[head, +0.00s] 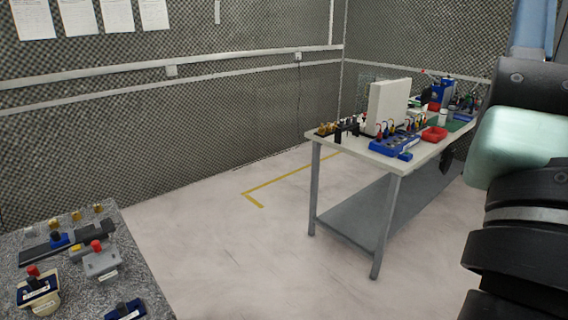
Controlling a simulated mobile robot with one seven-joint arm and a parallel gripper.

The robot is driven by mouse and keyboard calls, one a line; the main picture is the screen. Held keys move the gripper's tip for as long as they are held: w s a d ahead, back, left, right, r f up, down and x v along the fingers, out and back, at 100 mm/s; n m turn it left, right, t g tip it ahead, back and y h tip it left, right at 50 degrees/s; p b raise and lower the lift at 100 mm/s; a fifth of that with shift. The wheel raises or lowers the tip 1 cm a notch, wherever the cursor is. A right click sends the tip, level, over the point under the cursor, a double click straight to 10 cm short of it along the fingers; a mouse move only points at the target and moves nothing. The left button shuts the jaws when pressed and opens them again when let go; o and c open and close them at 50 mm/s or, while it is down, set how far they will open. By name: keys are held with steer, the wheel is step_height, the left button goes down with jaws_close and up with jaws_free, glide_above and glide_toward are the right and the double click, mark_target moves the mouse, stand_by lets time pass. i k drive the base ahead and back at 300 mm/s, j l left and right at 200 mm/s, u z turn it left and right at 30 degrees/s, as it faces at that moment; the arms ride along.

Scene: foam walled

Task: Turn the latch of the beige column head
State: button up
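A beige-bodied piece (38,303) with a dark blue top plate and a red knob stands near the front left of the speckled grey table. It looks like the beige column head. The red knob (33,271) on top may be its latch; its turn position is too small to tell. My gripper is out of view. Only links of my arm show, along the right edge, far from the beige piece.
On the speckled table (128,282), a grey box with a red knob (101,263), a blue-knobbed piece (59,240), several brass-coloured fittings (76,216) and a dark blue piece (126,310) stand close by. A cluttered workbench (352,146) stands right of centre. The floor (235,240) between is clear.

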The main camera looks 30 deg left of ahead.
mark_target(32, 270)
steer(key=u, duration=0.5)
steer(key=j+u, duration=0.1)
steer(key=u, duration=0.4)
steer(key=i+u, duration=0.1)
steer(key=u, duration=1.4)
steer(key=i+l, duration=0.05)
